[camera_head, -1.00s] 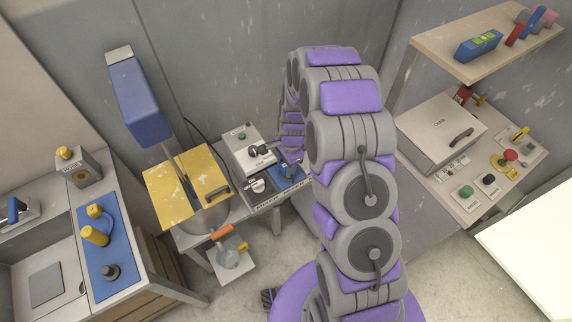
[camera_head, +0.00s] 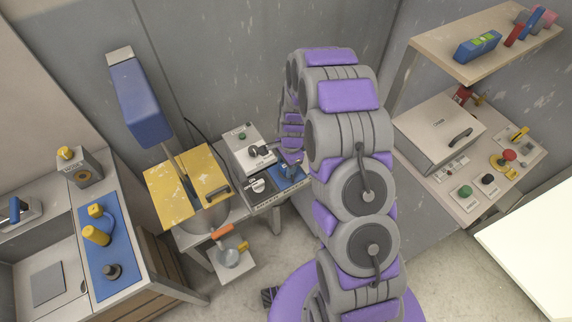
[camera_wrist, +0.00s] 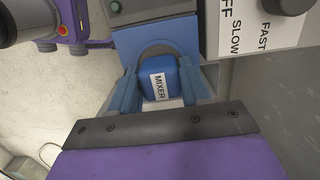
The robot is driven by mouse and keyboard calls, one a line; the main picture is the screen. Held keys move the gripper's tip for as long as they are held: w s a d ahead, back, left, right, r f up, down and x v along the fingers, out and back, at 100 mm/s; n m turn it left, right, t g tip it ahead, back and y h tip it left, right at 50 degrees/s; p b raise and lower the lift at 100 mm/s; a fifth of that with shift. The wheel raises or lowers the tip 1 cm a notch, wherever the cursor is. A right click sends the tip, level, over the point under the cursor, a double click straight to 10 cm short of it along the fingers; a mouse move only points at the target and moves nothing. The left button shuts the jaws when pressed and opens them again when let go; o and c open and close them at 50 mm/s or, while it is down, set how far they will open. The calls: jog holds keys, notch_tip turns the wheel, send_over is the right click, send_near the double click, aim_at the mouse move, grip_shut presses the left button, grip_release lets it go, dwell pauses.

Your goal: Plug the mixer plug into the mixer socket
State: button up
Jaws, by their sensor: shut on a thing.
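A blue block labelled MIXER, the mixer plug (camera_wrist: 172,80), sits between the blue fingers of my gripper (camera_wrist: 158,76) in the wrist view. The gripper is shut on it. A blue plate (camera_wrist: 160,38) with a grey arch lies just beyond the plug. The mixer socket's opening is not visible, and I cannot tell whether the plug touches it or is seated. In the head view my arm reaches down to the blue plate (camera_head: 290,172) on the bench, and the plug itself is too small to make out there.
A grey control box (camera_wrist: 262,25) marked OFF, SLOW and FAST stands close on the right in the wrist view. In the head view a white switch box (camera_head: 247,148) and a yellow lid (camera_head: 187,185) stand left of the arm. Bare floor (camera_head: 440,270) shows at lower right.

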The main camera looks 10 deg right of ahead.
jog(key=shift+f, duration=0.3)
jog(key=o, duration=1.1)
jog(key=shift+o, duration=0.2)
jog(key=shift+r, duration=0.1)
notch_tip(320, 180, up, 17)
jog(key=d+p, duration=0.2)
jog(key=p, duration=0.1)
jog(key=shift+w, duration=0.35)
